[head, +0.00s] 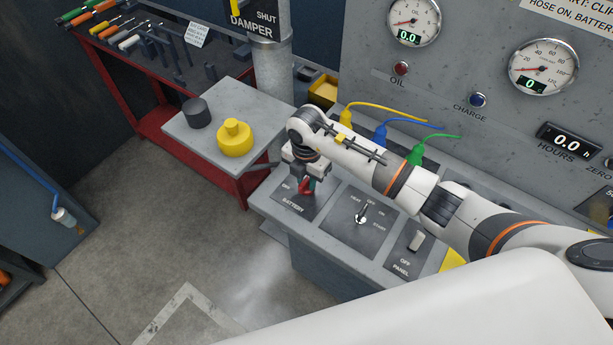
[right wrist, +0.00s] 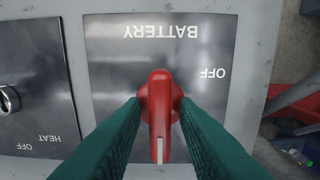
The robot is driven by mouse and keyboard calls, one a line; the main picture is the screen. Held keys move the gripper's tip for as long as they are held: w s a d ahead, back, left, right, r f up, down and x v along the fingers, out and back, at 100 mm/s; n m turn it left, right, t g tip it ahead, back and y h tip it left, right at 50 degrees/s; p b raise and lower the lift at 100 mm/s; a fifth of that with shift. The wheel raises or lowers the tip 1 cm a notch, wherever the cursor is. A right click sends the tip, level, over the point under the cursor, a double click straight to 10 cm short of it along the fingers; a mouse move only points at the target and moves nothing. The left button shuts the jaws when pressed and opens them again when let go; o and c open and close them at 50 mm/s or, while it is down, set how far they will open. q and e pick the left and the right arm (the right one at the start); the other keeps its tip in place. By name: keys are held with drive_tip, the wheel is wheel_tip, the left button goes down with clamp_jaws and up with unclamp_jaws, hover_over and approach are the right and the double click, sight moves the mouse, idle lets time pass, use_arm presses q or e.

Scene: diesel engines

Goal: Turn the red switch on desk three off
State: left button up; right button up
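The red switch (right wrist: 158,110) sits on a dark plate (right wrist: 105,50) lettered BATTERY, with OFF marked to one side. Its handle, with a white line, points straight down in the right wrist view, away from the BATTERY lettering and not at OFF. In the head view the switch (head: 307,188) is partly hidden under my right gripper. My right gripper (right wrist: 159,103) has its two green fingers either side of the switch. Gaps show between the fingers and the handle, so it looks open around it. My left gripper is not in view. No desk number is legible.
The same sloped grey desk has a key switch (head: 361,218) and a PANEL toggle (head: 415,242) to the right. A panel with gauges (head: 543,67) stands behind. A yellow knob (head: 235,140) and a red tool bench (head: 150,118) are at the left.

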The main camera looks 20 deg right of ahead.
clamp_jaws()
drive_tip(key=n+b, duration=0.2)
drive_tip(key=shift+f+n, duration=0.1)
drive_tip(key=shift+n, duration=0.3)
drive_tip(key=n+b, duration=0.3)
drive_tip(key=shift+w+n, duration=0.1)
drive_tip(key=shift+n, duration=0.2)
drive_tip(key=n+b, duration=0.8)
drive_tip(key=b, duration=0.1)
drive_tip(key=shift+n, duration=0.4)
drive_tip(key=shift+r+n+b, duration=0.2)
drive_tip(key=shift+n+b, duration=1.2)
drive_tip(key=shift+o, duration=1.3)
unclamp_jaws()
